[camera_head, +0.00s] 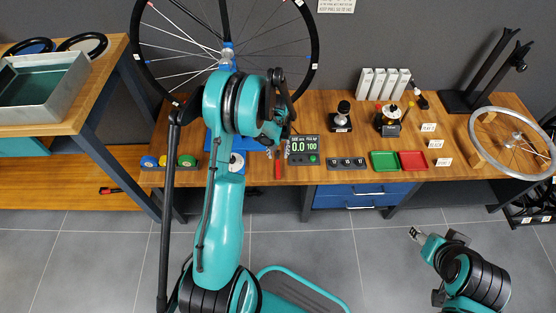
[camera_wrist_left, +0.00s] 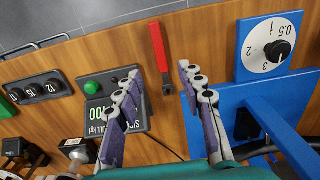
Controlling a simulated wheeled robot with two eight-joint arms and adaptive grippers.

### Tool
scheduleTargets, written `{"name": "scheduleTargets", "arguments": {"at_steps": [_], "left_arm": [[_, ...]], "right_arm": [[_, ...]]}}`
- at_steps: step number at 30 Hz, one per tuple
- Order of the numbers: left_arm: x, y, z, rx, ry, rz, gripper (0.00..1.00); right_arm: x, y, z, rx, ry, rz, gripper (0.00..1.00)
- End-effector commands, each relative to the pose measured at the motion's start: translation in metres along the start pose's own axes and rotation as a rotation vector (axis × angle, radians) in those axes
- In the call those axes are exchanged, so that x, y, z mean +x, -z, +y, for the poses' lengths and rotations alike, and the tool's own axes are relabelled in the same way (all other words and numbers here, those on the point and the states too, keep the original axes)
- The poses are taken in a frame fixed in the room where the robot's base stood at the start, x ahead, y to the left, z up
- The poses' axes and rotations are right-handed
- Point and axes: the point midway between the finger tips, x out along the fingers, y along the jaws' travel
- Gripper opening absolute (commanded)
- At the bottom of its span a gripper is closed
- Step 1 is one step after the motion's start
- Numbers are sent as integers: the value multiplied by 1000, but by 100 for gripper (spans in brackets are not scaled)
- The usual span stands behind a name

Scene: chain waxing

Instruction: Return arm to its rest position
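My left arm (camera_head: 222,225) reaches forward over the workbench, its elbow bent above the bench's left part. My left gripper (camera_head: 279,149) is over the bench beside the digital display box (camera_head: 303,150). In the left wrist view its two fingers (camera_wrist_left: 160,72) are spread apart with nothing between them. A red-handled tool (camera_wrist_left: 160,48) lies on the bench just past the fingertips; its handle also shows in the head view (camera_head: 277,169). My right gripper (camera_head: 416,234) is over the floor in front of the bench, apart from everything; its finger opening is too small to tell.
A blue stand with a dial (camera_wrist_left: 268,48) is close to the left gripper's fingers. A bicycle wheel (camera_head: 315,45) stands behind my left arm. Green (camera_head: 384,161) and red (camera_head: 413,161) trays lie right of the display. The floor (camera_head: 335,235) is open in front.

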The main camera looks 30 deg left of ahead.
Motion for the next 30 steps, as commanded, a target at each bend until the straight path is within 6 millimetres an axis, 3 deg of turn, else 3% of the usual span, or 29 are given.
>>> {"name": "scheduleTargets", "arguments": {"at_steps": [6,17,20,23,30], "left_arm": [[-29,0,0,0,0,0,39],[-39,-2,2,6,-2,6,39],[-59,-8,7,31,-8,31,39],[-94,-22,16,74,-21,79,39],[-180,-79,35,212,-63,229,39]], "right_arm": [[0,0,0,0,0,0,52],[0,0,0,0,0,0,52],[0,0,0,0,0,0,52],[0,0,0,0,0,0,52],[0,0,0,0,0,0,52]]}}
